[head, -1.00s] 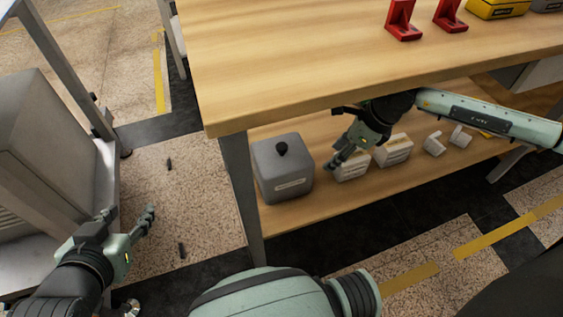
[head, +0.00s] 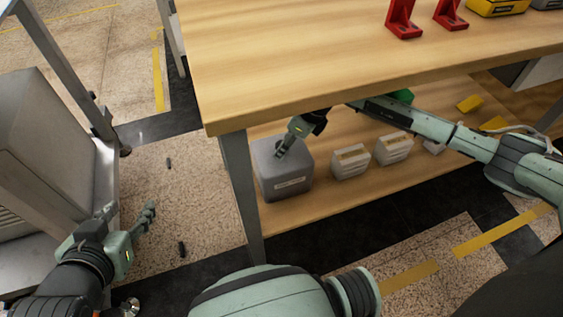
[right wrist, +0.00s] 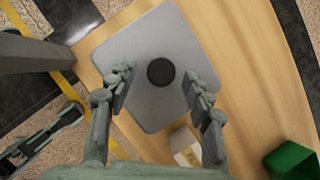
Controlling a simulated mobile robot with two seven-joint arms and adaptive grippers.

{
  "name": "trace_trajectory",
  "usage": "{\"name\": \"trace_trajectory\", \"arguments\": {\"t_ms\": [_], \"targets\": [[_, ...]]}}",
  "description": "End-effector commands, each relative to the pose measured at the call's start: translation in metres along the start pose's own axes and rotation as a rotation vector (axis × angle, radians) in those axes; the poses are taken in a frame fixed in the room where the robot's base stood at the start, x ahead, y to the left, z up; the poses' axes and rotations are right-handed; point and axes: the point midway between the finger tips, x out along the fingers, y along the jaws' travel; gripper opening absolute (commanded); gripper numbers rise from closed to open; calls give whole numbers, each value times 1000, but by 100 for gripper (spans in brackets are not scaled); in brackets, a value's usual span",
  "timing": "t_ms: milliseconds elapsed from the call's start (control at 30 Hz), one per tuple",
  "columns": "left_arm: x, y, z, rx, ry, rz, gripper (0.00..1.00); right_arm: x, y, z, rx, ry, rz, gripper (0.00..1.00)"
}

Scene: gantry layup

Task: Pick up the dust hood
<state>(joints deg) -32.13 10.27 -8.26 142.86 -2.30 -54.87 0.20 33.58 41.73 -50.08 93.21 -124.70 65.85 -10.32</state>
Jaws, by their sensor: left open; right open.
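The dust hood is a grey box (head: 284,178) with a label on its front, on the left end of the lower shelf under the bench. In the right wrist view its grey top (right wrist: 150,45) carries a round black knob (right wrist: 161,72). My right gripper (head: 282,152) is over the hood's top and hides the knob in the head view. In the right wrist view the fingers of my right gripper (right wrist: 162,92) are open on either side of the knob, with clear space around it. My left gripper (head: 128,218) is open and empty, out over the floor at the left.
Two white boxes (head: 351,161) (head: 394,148) stand right of the hood on the shelf. A green bin (right wrist: 291,161) lies farther along. The bench top (head: 290,75) overhangs the shelf, and a metal leg (head: 242,190) stands just left of the hood.

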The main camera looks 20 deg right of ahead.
Motion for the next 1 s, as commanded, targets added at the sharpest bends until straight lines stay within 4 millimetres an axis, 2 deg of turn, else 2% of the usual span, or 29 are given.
{"name": "trace_trajectory", "arguments": {"t_ms": [100,333,733,1000], "targets": [[1,2,-5,-2,21,4,48,9,0,0,0,0,0,51],[1,2,-6,-3,24,5,48,9,0,0,-1,0,0,50],[1,2,-5,-4,23,5,48,9,0,0,-1,0,0,0],[1,2,-5,-4,22,4,48,8,0,1,-1,-2,-1,0]]}}
